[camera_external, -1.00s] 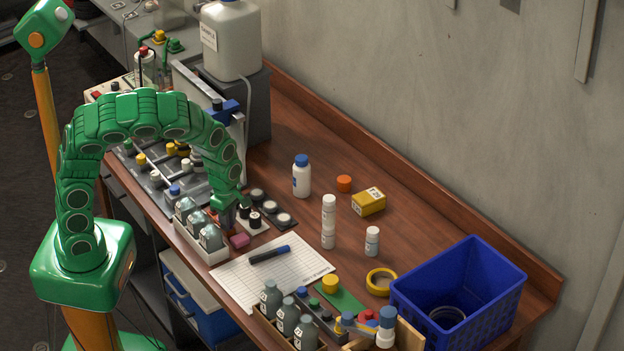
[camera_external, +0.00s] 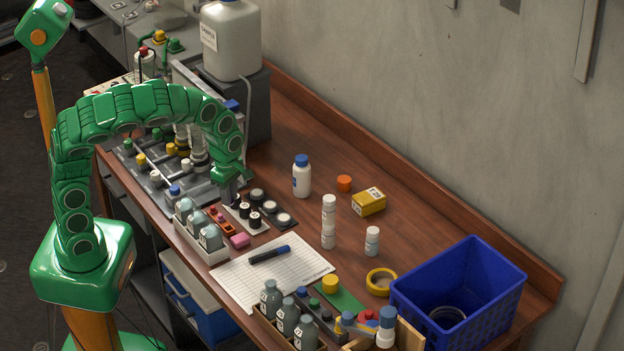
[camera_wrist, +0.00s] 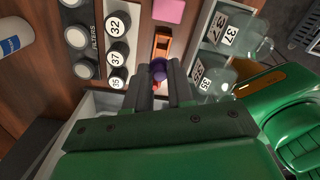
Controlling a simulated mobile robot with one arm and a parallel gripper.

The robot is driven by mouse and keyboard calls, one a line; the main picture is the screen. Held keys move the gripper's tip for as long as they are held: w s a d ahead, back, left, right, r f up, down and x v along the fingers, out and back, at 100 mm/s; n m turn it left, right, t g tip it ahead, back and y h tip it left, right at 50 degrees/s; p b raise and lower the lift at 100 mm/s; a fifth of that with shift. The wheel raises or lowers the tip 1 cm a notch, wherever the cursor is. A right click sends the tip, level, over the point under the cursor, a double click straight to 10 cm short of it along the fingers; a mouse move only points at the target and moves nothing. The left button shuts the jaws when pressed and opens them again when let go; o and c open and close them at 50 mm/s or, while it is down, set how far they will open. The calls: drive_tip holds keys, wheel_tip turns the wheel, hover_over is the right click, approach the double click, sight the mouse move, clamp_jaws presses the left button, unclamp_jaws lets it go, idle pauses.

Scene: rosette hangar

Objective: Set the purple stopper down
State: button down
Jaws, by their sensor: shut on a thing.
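The purple stopper (camera_wrist: 158,69) shows between the fingertips of my gripper (camera_wrist: 157,84) in the wrist view. My gripper is shut on it. In the external view my gripper (camera_external: 233,191) points down above the front half of the bench, and the stopper cannot be made out there. A small orange rack (camera_wrist: 163,43) lies just beyond the stopper in the wrist view; it also shows in the external view (camera_external: 226,228) with small reddish pieces on it. A red piece (camera_wrist: 156,88) is partly hidden between the fingers.
Black-capped vials (camera_wrist: 118,52) on a white strip and a dark strip of filters (camera_wrist: 82,38) stand left of the fingers. Grey bottles (camera_external: 210,236) in a white tray stand on the other side. A pink block (camera_external: 240,241) lies near the paper sheet (camera_external: 275,272).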

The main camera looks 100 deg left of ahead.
drive_tip(key=w+a+r, duration=0.2)
drive_tip(key=w+a, duration=0.7)
drive_tip(key=w, duration=0.3)
drive_tip(key=w+a+f, duration=0.2)
drive_tip(key=w+f, duration=0.1)
drive_tip(key=w+a+f, duration=0.2)
drive_tip(key=w+f, duration=0.1)
drive_tip(key=w, duration=0.1)
drive_tip(key=w+a+f, duration=0.2)
drive_tip(key=w, duration=0.2)
drive_tip(key=shift+f, duration=0.4)
drive_tip(key=shift+w+a+f, duration=0.25)
drive_tip(key=shift+w+f, duration=0.25)
drive_tip(key=shift+f, duration=0.2)
drive_tip(key=shift+d+f, duration=0.1)
drive_tip(key=shift+f, duration=1.35)
drive_tip(key=c, duration=1)
unclamp_jaws()
